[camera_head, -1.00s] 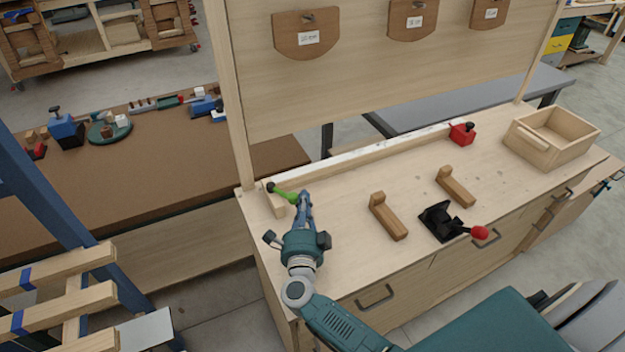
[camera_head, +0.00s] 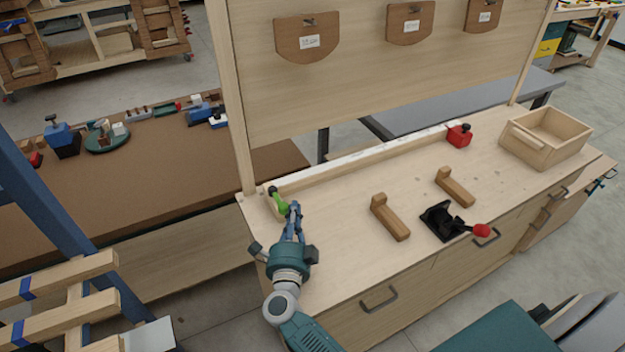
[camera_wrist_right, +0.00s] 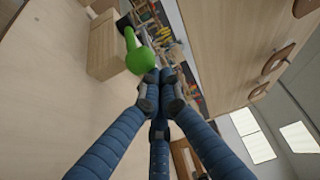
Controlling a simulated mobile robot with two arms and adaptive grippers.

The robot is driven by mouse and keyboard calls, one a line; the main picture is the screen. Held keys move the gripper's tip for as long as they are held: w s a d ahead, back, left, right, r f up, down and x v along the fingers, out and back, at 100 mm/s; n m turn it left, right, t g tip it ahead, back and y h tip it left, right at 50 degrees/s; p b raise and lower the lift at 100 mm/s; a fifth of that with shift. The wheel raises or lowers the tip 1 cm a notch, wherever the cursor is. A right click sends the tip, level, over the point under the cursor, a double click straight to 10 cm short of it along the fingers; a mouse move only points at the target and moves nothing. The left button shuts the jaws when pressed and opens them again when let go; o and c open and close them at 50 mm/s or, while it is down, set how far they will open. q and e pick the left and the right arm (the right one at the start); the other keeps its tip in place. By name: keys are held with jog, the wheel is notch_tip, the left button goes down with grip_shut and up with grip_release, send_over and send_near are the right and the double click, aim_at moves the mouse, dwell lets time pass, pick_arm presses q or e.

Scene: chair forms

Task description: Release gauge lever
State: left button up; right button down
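The green gauge lever (camera_head: 279,201) is at the left end of the long rail on the bench. Its dark pivot is at the back, and its free end points toward the front right. My right gripper (camera_head: 293,207) is just right of the lever's free end, with its blue fingers together. In the right wrist view, the fingertips (camera_wrist_right: 160,84) meet with nothing visible between them. The lever's round green end (camera_wrist_right: 139,60) is just beyond and left of them; whether they touch is unclear. My left gripper is not in view.
A red stop block (camera_head: 459,135) sits at the rail's far right end. Two wooden L-shaped pieces (camera_head: 391,217) (camera_head: 455,187) and a black clamp with a red knob (camera_head: 441,220) stand on the bench. An open wooden box (camera_head: 548,137) is at the right. An upright panel rises behind the rail.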

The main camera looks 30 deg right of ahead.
jog(key=shift+a+f, duration=0.15)
jog(key=shift+a, duration=0.4)
jog(key=v, duration=0.6)
jog(key=shift+s, duration=0.5)
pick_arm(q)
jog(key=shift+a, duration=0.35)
pick_arm(e)
jog(key=shift+s+d, duration=0.15)
